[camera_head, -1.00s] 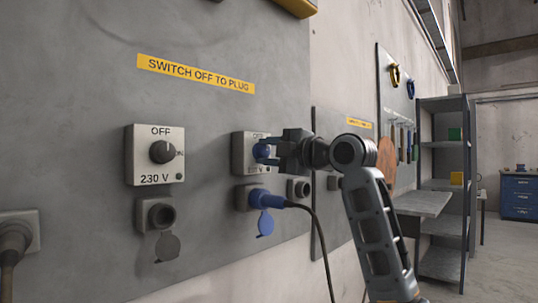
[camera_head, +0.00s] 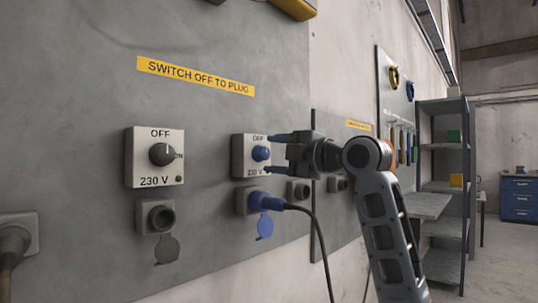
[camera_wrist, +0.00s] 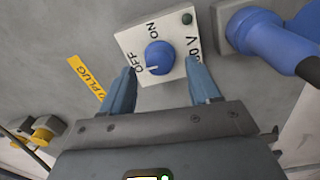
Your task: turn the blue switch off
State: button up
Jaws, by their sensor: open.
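The blue switch knob (camera_head: 261,153) sits on a white plate (camera_head: 239,165) on the grey wall panel. My gripper (camera_head: 271,153) is open in front of the plate, one finger above the knob and one below. In the wrist view my gripper (camera_wrist: 159,77) has a finger on either side of the knob, both apart from it. The small lamp (camera_wrist: 187,18) on the plate looks dark.
A blue plug (camera_head: 266,201) with a black cable is in the socket below the switch. It also shows in the wrist view (camera_wrist: 262,35). A grey switch (camera_head: 162,154) stands left, above an empty socket (camera_head: 160,216). A yellow label (camera_head: 195,74) is above.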

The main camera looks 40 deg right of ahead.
jog(key=s, duration=0.5)
jog(key=shift+s, duration=0.1)
jog(key=shift+d+f, duration=0.1)
dwell(0.4)
